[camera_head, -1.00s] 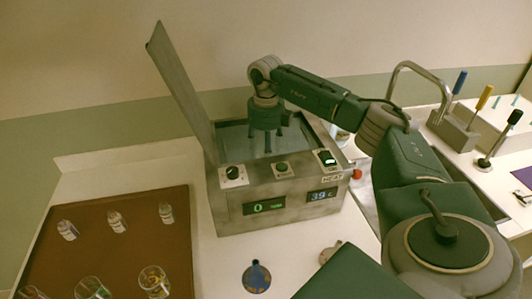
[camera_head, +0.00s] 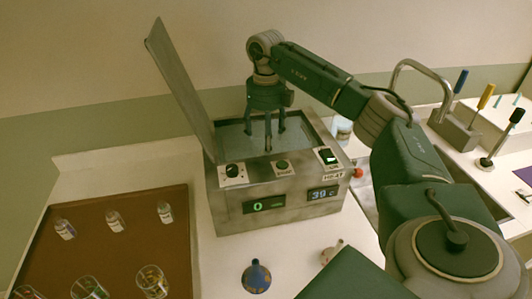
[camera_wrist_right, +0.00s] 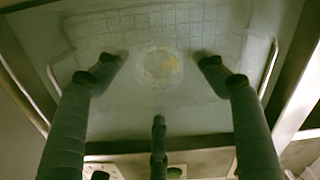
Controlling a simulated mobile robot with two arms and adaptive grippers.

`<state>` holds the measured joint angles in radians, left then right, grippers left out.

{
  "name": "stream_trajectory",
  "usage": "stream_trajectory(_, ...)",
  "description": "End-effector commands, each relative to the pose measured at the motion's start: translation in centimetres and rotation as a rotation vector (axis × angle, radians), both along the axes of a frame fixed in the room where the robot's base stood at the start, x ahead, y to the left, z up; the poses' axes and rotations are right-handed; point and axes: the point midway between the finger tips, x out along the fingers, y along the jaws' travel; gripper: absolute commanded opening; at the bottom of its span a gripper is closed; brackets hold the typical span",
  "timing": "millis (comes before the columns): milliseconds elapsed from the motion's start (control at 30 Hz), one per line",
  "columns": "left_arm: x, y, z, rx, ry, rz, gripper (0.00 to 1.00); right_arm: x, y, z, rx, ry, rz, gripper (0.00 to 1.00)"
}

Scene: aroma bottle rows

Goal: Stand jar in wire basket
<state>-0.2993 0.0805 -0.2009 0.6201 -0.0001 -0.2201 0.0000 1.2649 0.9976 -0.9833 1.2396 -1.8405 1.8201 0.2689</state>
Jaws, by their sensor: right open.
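My right gripper (camera_head: 268,130) hangs fingers-down over the open bath (camera_head: 318,136), its fingers spread and empty. In the right wrist view its fingers (camera_wrist_right: 158,85) are spread apart around empty space. Below them a round, clear jar (camera_wrist_right: 161,66) with yellowish contents shows from above, blurred. It appears upright on the mesh floor of the wire basket (camera_wrist_right: 215,22), apart from the fingers. The basket's side wires run along both edges. In the head view, the jar and basket cannot be made out. My left gripper is not in view.
The bath's raised lid (camera_head: 180,88) leans up at its left. A brown tray (camera_head: 150,232) with several small bottles and glasses is at left. A blue funnel-like item (camera_head: 256,277) stands in front. A tap (camera_head: 420,66) and tool block (camera_head: 453,132) are at right.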

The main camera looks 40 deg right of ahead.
Motion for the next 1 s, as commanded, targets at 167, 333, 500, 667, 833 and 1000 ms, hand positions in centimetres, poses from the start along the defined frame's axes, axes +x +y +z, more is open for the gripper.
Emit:
stream_trajectory(167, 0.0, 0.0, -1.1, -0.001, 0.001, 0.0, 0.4, 0.2, 0.1, 3.7, 0.0, -0.005, 0.0, 0.7)
stream_trajectory(333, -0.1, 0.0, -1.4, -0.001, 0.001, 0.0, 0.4, 0.1, 0.0, 6.0, 0.0, -0.002, -0.001, 0.7)
stream_trajectory(500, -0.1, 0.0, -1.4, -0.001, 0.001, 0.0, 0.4, 0.0, 0.0, 6.8, -0.001, 0.001, 0.0, 0.7)
stream_trajectory(667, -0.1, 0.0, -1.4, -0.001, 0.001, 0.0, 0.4, 0.0, 0.0, 6.9, -0.001, 0.001, 0.0, 0.7)
stream_trajectory(833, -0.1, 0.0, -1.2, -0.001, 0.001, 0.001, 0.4, 0.0, 0.0, 7.1, -0.001, 0.001, 0.0, 0.7)
stream_trajectory(1000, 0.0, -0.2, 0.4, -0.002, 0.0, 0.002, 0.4, 0.0, 0.0, 8.6, 0.0, 0.001, 0.0, 0.7)
